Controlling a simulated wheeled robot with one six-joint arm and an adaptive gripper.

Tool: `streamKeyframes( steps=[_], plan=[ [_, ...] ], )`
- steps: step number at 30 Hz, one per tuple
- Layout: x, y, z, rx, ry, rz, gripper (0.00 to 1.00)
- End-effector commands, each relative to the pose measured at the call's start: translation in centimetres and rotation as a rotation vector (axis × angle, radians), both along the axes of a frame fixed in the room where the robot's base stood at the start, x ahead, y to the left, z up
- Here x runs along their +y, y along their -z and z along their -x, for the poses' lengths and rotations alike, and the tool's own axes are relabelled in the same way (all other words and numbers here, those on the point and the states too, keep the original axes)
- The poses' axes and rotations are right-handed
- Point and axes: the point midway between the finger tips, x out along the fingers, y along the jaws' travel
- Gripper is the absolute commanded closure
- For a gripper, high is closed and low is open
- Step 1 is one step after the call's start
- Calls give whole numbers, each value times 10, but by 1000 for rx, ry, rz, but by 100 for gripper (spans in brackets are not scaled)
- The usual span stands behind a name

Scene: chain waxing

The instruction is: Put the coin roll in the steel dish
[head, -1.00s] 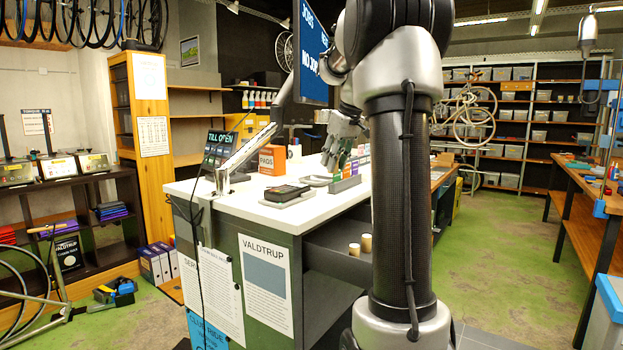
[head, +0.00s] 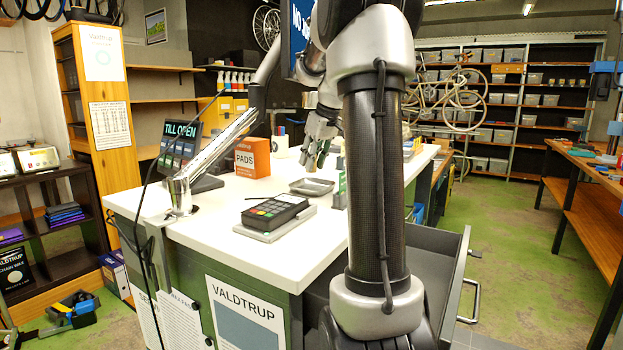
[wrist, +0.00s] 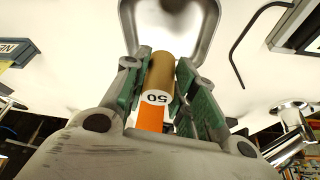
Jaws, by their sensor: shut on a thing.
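The coin roll (wrist: 159,76) is a brown paper cylinder with a white end marked 50. My gripper (wrist: 163,82) is shut on it, with green finger pads on both sides in the wrist view. In the head view my gripper (head: 318,150) is above the white counter, just behind the dish, and the roll is hard to make out there. The steel dish (head: 312,187) is a shallow grey tray on the counter. In the wrist view the dish (wrist: 127,22) shows at the top, beyond the roll's far end. The roll appears apart from it.
On the white counter (head: 235,222) stand a card terminal (head: 275,211), an orange PADS box (head: 252,158), a till screen (head: 181,148) and a metal post arm (head: 215,148). An open drawer (head: 435,258) juts out at the right below the counter.

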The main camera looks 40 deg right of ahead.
Motion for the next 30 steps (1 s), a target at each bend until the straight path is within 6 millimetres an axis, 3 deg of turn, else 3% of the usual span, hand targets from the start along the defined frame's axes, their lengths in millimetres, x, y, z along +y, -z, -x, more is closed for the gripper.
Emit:
streamKeyframes(
  steps=[12,23,24,27,30],
  plan=[
    [0,49,0,1,1,-1,100],
    [0,53,0,0,1,0,100],
    [0,52,0,0,1,0,66],
    [0,52,0,0,1,0,51],
    [0,52,0,0,1,0,51]
  ],
)
